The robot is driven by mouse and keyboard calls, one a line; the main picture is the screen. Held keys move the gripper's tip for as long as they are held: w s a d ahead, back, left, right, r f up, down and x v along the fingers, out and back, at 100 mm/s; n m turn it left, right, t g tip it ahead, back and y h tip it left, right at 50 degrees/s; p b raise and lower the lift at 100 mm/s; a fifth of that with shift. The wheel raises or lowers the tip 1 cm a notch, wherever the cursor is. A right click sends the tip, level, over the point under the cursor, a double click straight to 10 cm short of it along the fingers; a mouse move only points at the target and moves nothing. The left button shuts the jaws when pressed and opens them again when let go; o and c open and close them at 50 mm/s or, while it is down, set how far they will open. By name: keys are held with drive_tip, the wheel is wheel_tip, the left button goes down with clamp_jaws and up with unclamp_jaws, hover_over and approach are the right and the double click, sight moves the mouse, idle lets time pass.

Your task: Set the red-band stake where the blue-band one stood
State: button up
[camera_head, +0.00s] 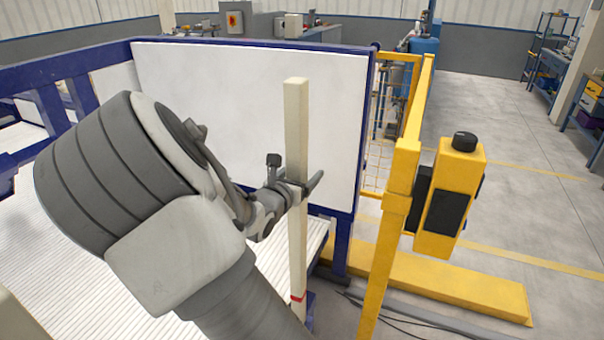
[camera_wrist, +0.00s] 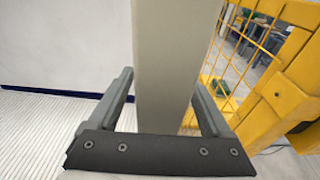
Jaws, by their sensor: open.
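The red-band stake (camera_head: 297,120) is a tall cream square post, upright in the head view, with a red band (camera_head: 298,298) near its lower end. Its foot is close to a blue metal part, and I cannot tell whether it sits in it. My gripper (camera_head: 296,182) is at about mid-height of the stake. In the wrist view the stake (camera_wrist: 172,60) stands between the two fingers of my gripper (camera_wrist: 162,90), which are apart with gaps visible. No blue-band stake shows in either view.
A white panel in a blue frame (camera_head: 250,110) stands behind the stake. A yellow post (camera_head: 390,210) with mesh and a yellow box-shaped device (camera_head: 450,200) stand close on the right. A ribbed white bed (camera_head: 60,270) lies at left. Grey floor is open at far right.

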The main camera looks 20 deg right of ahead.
sight(302, 86)
clamp_jaws()
idle(1.2)
drive_tip(key=shift+r+p, duration=3.8)
drive_tip(key=shift+r, duration=0.8)
wheel_tip(302, 86, up, 9)
drive_tip(key=p, duration=0.7)
drive_tip(key=shift+p, duration=0.35)
drive_tip(key=shift+r+p, duration=0.7)
drive_tip(key=shift+r, duration=0.7)
